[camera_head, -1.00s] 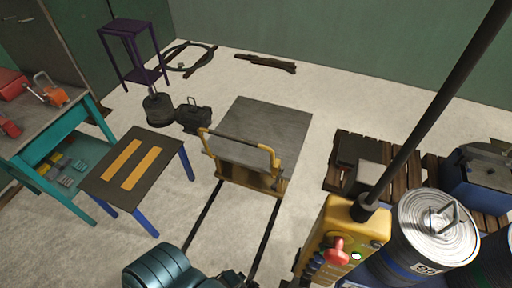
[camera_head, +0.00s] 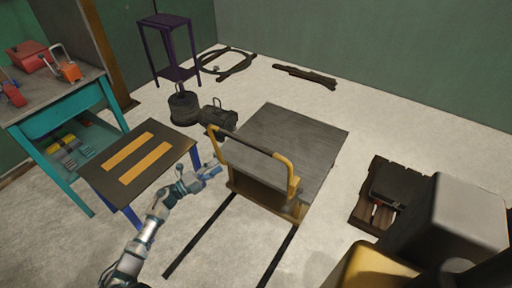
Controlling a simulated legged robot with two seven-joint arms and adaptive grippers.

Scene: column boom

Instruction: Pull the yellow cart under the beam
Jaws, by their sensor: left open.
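The yellow cart (camera_head: 305,145) stands on the floor in the middle of the view, with a flat grey deck. Its yellow push handle (camera_head: 292,172) rises at the near end, with a dark crossbar. My left gripper (camera_head: 214,172) reaches in from the lower left. It is open and empty, just left of the cart's near left corner and the left leg of the handle. I cannot tell whether it touches the cart. My right gripper is out of view. I cannot make out the beam.
Two dark rails (camera_head: 205,232) run along the floor from the cart towards me. A low table with yellow strips (camera_head: 138,160) stands close left of my left arm. A teal workbench (camera_head: 60,110) is farther left. A large grey box (camera_head: 455,220) and a pallet (camera_head: 375,212) occupy the right.

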